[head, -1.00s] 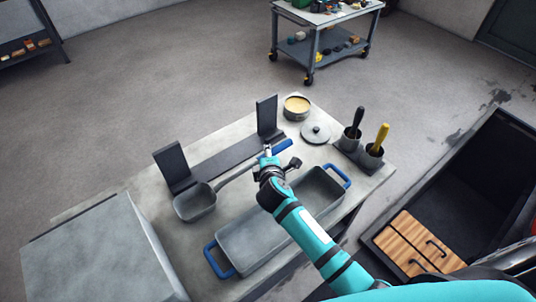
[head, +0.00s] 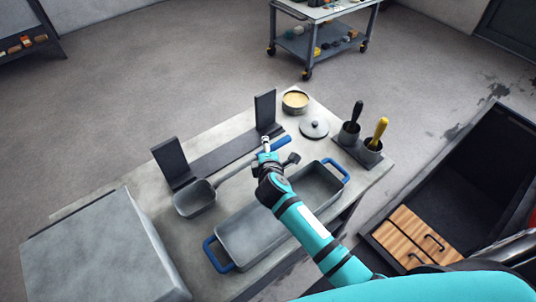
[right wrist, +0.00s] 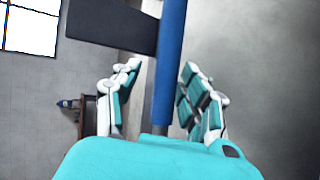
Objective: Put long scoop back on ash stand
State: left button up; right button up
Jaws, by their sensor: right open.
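The long scoop has a grey pan (head: 194,198) near the left upright and a long handle ending in a blue grip (head: 281,144). The ash stand (head: 222,154) is a dark base strip with two dark uprights on the grey bench. The handle runs along the front side of the stand; whether it rests on it I cannot tell. My right gripper (head: 267,150) is at the handle beside the blue grip. In the right wrist view my right gripper (right wrist: 160,72) is open, with the blue grip (right wrist: 170,60) between its fingers, apart from both. My left gripper is out of view.
A grey tray (head: 238,232) with blue handles lies under my right arm. A round tin (head: 295,102), a lid (head: 314,128) and two cups with black and yellow handles (head: 372,150) stand at the right. A big grey box (head: 98,250) fills the bench's left end.

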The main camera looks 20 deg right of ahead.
jog(key=v, duration=1.2)
